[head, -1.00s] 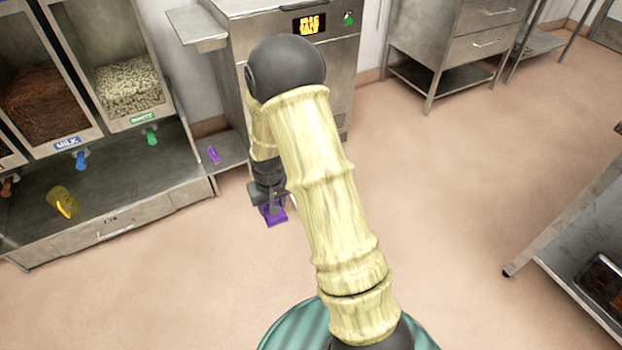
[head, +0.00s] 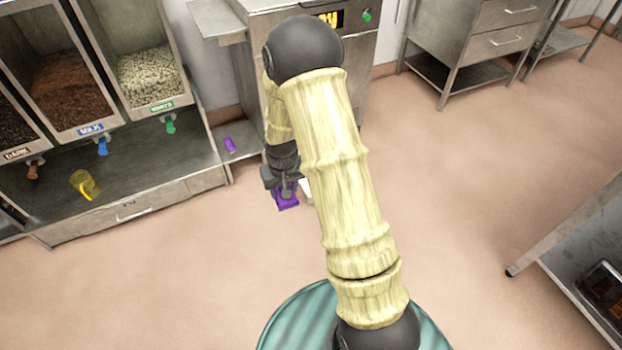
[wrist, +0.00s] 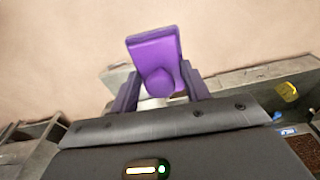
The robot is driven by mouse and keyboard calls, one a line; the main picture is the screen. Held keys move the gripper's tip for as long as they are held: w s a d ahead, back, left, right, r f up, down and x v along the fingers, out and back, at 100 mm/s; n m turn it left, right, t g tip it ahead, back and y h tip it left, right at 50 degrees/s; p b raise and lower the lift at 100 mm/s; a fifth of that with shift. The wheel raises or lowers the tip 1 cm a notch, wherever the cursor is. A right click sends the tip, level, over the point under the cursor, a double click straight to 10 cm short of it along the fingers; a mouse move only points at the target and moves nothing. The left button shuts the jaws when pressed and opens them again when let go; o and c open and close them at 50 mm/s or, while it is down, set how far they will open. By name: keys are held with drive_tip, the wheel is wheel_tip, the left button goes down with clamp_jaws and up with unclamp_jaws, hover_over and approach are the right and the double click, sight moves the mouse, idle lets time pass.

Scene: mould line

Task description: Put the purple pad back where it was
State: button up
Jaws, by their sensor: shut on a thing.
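The purple pad (head: 287,200) is in my gripper (head: 284,186), held over the open floor in front of the small side shelf. In the wrist view the pad (wrist: 154,48) has a flat slab and a rounded knob, and the knob sits between the two fingers of my gripper (wrist: 162,85). My gripper is shut on it. A second, smaller purple thing (head: 229,145) lies on the small side shelf (head: 240,156) in the head view. My arm hides part of the floor and of the machine behind it.
Bins of chips with coloured taps stand over a steel counter (head: 160,207) at the left; a yellow scoop (head: 84,185) lies there. A steel machine (head: 358,60) stands behind my arm. A steel table (head: 590,235) is at the right. The middle floor is clear.

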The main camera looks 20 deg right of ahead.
drive_tip(key=shift+p, duration=0.5)
drive_tip(key=shift+p, duration=0.75)
drive_tip(key=p, duration=0.2)
drive_tip(key=f+p, duration=0.1)
drive_tip(key=shift+s+f+p, duration=0.1)
drive_tip(key=shift+s+p, duration=0.15)
drive_tip(key=shift+p, duration=0.15)
drive_tip(key=s+f+p, duration=0.5)
drive_tip(key=p, duration=0.6)
drive_tip(key=shift+s+f, duration=0.2)
drive_tip(key=shift+s, duration=0.15)
drive_tip(key=shift+w, duration=0.1)
